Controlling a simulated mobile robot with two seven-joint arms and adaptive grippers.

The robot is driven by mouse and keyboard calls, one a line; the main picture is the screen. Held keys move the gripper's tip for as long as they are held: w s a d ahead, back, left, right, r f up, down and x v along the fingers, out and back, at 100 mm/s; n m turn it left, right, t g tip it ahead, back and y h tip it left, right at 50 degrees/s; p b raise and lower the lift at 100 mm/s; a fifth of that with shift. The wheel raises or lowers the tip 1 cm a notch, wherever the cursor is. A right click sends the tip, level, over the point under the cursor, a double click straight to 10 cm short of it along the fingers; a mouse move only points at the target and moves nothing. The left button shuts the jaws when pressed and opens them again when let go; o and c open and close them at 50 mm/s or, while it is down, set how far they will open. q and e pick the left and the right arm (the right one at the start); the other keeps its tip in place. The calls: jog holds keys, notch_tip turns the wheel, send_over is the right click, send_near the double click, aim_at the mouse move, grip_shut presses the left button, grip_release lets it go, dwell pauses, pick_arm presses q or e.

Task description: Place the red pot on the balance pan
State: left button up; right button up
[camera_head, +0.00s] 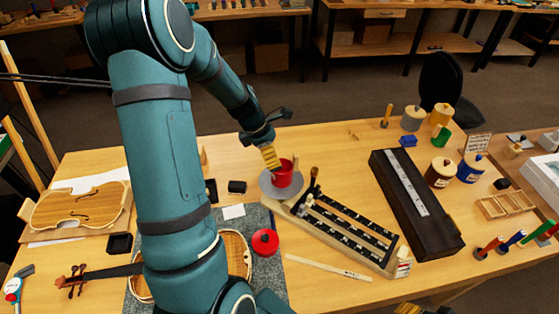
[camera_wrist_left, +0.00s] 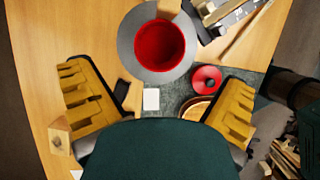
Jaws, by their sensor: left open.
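The red pot (camera_head: 284,174) stands upright on the round grey balance pan (camera_head: 266,188), with its open mouth facing up. In the left wrist view the red pot (camera_wrist_left: 160,46) sits inside the outline of the pan (camera_wrist_left: 126,42), whose rim shows around it. My left gripper (camera_head: 270,156) is just above and beside the pot in the head view. In the left wrist view its yellow-padded fingers (camera_wrist_left: 155,85) are spread wide with nothing between them, and the pot lies beyond them. Yellow pads of my right gripper (camera_head: 408,309) show at the bottom edge, mostly cut off.
The balance's beam (camera_head: 345,228) runs right from the pan. A red lid (camera_head: 265,242) lies in front on a grey mat. A long black case (camera_head: 415,205) and several pots stand at right. Violin parts (camera_head: 80,207) lie at left. A wooden strip (camera_head: 328,267) lies near the front.

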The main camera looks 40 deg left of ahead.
pick_arm(q)
jog(key=shift+v, duration=1.45)
jog(key=shift+s, duration=0.1)
